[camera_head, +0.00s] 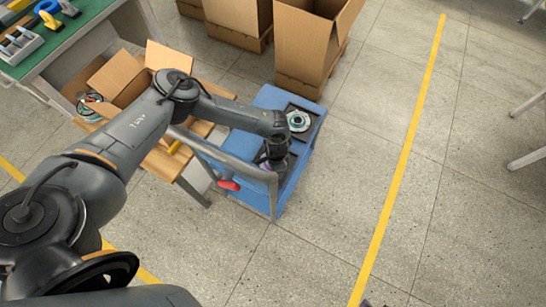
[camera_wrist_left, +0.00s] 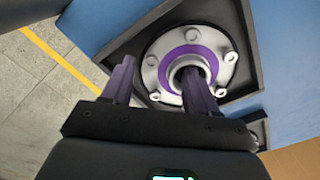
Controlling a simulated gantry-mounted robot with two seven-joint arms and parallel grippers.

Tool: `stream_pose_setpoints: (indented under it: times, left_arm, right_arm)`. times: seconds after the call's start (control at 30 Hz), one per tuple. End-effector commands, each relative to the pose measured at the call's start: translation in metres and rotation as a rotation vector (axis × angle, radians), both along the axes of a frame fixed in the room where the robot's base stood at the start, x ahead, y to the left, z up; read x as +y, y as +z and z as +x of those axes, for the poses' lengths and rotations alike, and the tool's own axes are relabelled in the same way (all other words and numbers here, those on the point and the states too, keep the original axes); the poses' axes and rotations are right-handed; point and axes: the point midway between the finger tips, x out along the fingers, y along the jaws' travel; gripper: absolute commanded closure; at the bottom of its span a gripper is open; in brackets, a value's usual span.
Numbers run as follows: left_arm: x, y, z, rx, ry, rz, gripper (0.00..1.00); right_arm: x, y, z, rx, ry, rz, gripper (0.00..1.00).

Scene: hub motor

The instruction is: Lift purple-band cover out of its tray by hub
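The purple-band cover (camera_wrist_left: 165,50) is a round silver flange with a purple ring, several lugs and a raised central hub (camera_wrist_left: 190,66). It lies in a black tray (camera_wrist_left: 246,45) in the left wrist view. My left gripper (camera_wrist_left: 159,67) is open over it, with its purple fingers apart. In the head view my left gripper (camera_head: 272,164) points down over the blue cart, and the arm and gripper mostly hide this cover. My right gripper is not in view.
The blue cart (camera_head: 240,145) has a grey handle (camera_head: 235,169). A teal-band cover (camera_head: 299,121) sits in a black tray at its far end. Left stand a wooden table (camera_head: 163,162) and an open cardboard box (camera_head: 120,79).

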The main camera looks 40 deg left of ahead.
Motion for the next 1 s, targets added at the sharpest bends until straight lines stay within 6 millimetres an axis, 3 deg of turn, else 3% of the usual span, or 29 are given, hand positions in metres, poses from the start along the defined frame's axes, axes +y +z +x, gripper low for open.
stream_pose_setpoints:
  times: [0.03,0.3,0.63,1.0]
  left_arm:
    - [0.0,0.0,0.0,0.0,0.0,0.0,0.47]
    - [0.0,0.0,0.0,0.0,0.0,0.0,0.85]
    - [0.0,0.009,0.0,0.0,0.001,0.0,0.85]
    - [0.0,0.07,0.0,0.0,0.001,-0.001,0.85]
  right_arm:
    - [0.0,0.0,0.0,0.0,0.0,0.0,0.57]
    - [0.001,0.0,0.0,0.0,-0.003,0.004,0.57]
    - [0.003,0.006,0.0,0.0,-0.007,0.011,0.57]
    - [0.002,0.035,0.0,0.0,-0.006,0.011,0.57]
